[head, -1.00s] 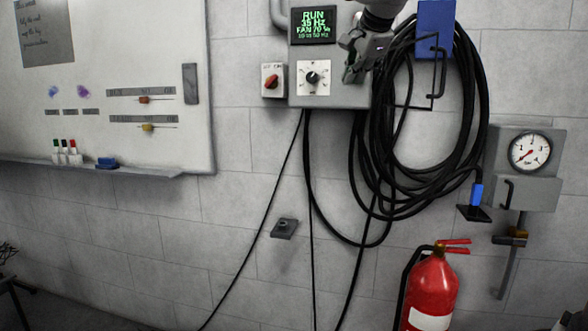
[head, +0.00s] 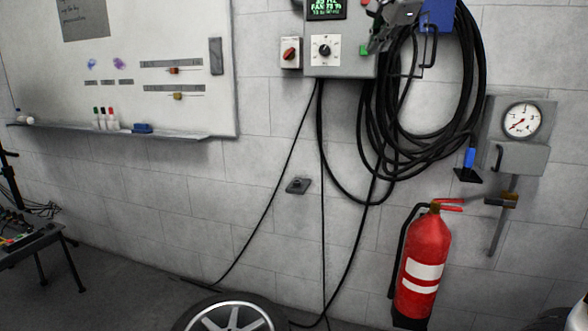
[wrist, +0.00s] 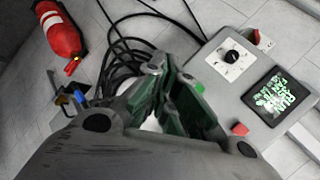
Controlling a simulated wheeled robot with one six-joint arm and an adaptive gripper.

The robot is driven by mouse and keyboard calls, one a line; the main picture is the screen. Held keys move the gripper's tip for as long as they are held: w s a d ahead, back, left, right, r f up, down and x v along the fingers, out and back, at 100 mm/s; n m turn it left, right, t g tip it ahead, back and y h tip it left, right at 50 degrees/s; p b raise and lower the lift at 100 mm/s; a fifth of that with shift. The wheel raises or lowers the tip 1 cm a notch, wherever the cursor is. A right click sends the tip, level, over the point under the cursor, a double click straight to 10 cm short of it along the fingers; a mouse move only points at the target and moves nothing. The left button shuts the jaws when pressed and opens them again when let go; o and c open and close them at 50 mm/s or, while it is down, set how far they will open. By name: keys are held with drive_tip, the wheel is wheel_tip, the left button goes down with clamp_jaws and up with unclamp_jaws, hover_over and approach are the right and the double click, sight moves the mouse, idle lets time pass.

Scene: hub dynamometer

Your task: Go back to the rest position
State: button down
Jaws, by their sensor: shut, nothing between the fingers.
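My gripper (head: 380,42) is at the top of the head view, in front of the right side of the grey control box (head: 340,68). Its fingers (wrist: 188,112) are shut and empty in the wrist view, apart from the dial as seen there. The box carries a black dial (head: 322,50) on a white plate and a green-lit display (head: 326,8). In the wrist view the dial (wrist: 232,57), a green button (wrist: 199,87) and a red button (wrist: 240,129) show beside the fingers. I cannot tell whether the fingers touch the box.
A coil of black cable (head: 472,60) hangs right of the box. A red fire extinguisher (head: 424,250) and a pressure gauge (head: 522,119) are further right. A wheel (head: 232,316) is low in front. A whiteboard (head: 130,45) and a low table (head: 30,243) are at left.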

drive_tip(key=s+d+f+n+g, duration=0.2)
drive_tip(key=s+f+n, duration=0.35)
drive_tip(key=f, duration=0.25)
drive_tip(key=s+d+f+n+g, duration=0.2)
drive_tip(key=s+f+n, duration=0.2)
drive_tip(key=f+n, duration=0.35)
drive_tip(key=s+d+f, duration=0.6)
drive_tip(key=s+f, duration=0.1)
drive_tip(key=s, duration=0.4)
drive_tip(key=s+d+f+g, duration=0.1)
drive_tip(key=s+d+f, duration=0.5)
drive_tip(key=s, duration=0.4)
drive_tip(key=shift+s+d+f+n+g+h, duration=0.3)
drive_tip(key=shift+s+d+f+h, duration=0.1)
